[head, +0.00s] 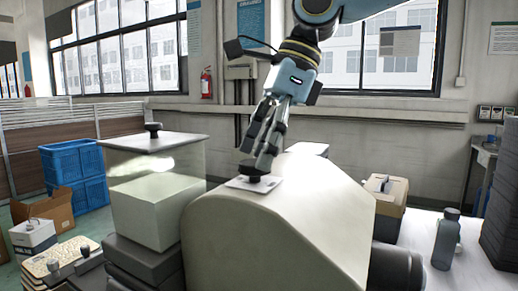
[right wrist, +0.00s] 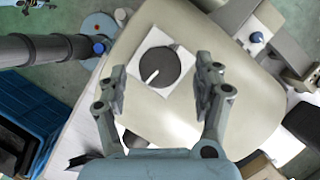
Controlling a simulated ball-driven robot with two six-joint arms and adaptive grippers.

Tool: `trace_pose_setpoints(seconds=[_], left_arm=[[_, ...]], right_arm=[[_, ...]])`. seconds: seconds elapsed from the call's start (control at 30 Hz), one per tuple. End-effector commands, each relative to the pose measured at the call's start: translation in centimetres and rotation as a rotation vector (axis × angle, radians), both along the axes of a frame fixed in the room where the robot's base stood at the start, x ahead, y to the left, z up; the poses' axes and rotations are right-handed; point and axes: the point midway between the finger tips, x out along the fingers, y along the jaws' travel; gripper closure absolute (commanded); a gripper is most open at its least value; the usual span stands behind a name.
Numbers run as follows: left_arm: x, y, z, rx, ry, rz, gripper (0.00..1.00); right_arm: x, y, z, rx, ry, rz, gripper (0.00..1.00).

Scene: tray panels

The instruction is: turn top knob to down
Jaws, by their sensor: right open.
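The top knob (head: 250,172) is a dark round dial on a white square plate (head: 272,185), on top of a cream curved housing (head: 300,230). In the right wrist view the knob (right wrist: 167,67) shows a white pointer line running toward the lower left of its face. My right gripper (head: 256,158) is open just above the knob, fingers pointing down. In the right wrist view its two fingers (right wrist: 158,85) stand apart to the left and right of the knob, with no contact visible. My left gripper is not in view.
A clear box with a black knob (head: 153,129) on its lid stands left of the housing. A cardboard box (head: 390,192) and a grey bottle (head: 446,240) are on the right. Blue crates (head: 75,165) stand at the far left. The air around the gripper looks free.

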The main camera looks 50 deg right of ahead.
Motion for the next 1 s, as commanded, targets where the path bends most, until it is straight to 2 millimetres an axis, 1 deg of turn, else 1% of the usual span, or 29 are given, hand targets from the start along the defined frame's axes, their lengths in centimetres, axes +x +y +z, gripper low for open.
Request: trace_pose_setpoints(seconds=[0.07, 0.17, 0.4, 0.43, 0.83, 0.87, 1.0], left_arm=[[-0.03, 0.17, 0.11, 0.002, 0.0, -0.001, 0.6], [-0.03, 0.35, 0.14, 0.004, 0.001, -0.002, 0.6], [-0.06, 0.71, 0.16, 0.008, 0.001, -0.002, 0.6], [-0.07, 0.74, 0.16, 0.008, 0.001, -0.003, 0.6], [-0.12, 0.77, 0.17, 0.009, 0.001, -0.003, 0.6], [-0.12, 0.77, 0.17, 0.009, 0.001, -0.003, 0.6], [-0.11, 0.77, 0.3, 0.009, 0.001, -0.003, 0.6]], right_arm=[[0.06, 0.17, -0.57, -0.002, 0.003, 0.002, 0.32], [0.17, 0.31, -0.87, 0.0, 0.0, 0.001, 0.32], [0.2, 0.35, -0.94, 0.001, -0.001, 0.001, 0.32], [0.21, 0.34, -0.94, 0.001, -0.001, 0.001, 0.33], [0.21, 0.33, -0.91, 0.001, -0.001, 0.001, 0.86], [0.21, 0.33, -0.91, 0.001, -0.001, 0.001, 0.88], [0.24, 0.25, -0.89, -0.002, 0.001, 0.032, 0.88]])
